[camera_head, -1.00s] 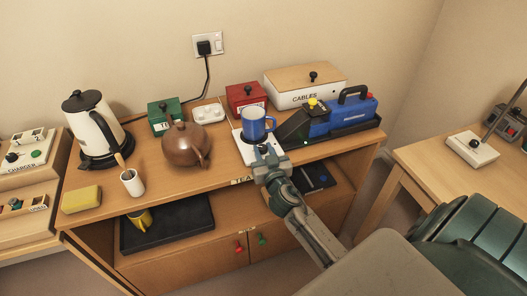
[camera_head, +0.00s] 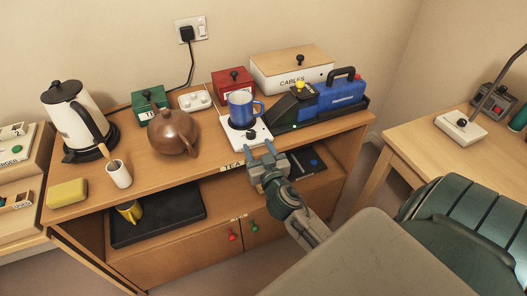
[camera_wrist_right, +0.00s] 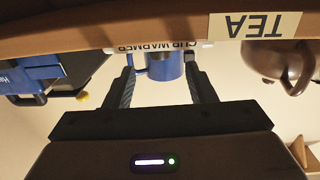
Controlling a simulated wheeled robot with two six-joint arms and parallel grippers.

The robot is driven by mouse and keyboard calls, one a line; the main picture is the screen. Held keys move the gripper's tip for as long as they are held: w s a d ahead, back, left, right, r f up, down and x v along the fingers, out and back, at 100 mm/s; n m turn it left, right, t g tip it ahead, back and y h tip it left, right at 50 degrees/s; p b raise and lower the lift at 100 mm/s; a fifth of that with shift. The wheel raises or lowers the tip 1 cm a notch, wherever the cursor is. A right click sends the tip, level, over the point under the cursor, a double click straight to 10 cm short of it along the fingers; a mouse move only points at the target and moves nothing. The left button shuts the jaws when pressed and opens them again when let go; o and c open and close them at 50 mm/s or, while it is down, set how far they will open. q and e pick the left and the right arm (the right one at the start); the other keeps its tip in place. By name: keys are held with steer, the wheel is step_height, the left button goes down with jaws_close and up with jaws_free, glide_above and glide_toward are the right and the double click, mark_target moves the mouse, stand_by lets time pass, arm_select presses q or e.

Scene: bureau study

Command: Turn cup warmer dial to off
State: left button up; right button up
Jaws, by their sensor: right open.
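The white cup warmer (camera_head: 228,127) sits at the front edge of the wooden shelf top, with a blue mug (camera_head: 241,104) on it. A small dark dial (camera_head: 250,134) is on its front part; its setting is too small to read. My right gripper (camera_head: 260,149) is open and empty just in front of the warmer, apart from the dial. In the right wrist view, which is upside down, the mug (camera_wrist_right: 164,68) and the warmer's front label (camera_wrist_right: 160,46) show between the open fingers (camera_wrist_right: 165,88). My left gripper is not in view.
A brown teapot (camera_head: 172,131) stands left of the warmer. A blue machine (camera_head: 335,95) on a black tray stands close on the right. Red (camera_head: 232,83) and green (camera_head: 149,102) boxes are behind. The TEA label (camera_head: 232,166) is on the shelf's front edge.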

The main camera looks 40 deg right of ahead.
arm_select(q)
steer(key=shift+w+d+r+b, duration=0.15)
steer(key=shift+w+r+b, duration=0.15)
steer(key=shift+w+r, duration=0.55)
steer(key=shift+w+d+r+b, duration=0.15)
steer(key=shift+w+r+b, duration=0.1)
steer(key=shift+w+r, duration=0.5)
arm_select(e)
steer(key=shift+v, duration=2.6)
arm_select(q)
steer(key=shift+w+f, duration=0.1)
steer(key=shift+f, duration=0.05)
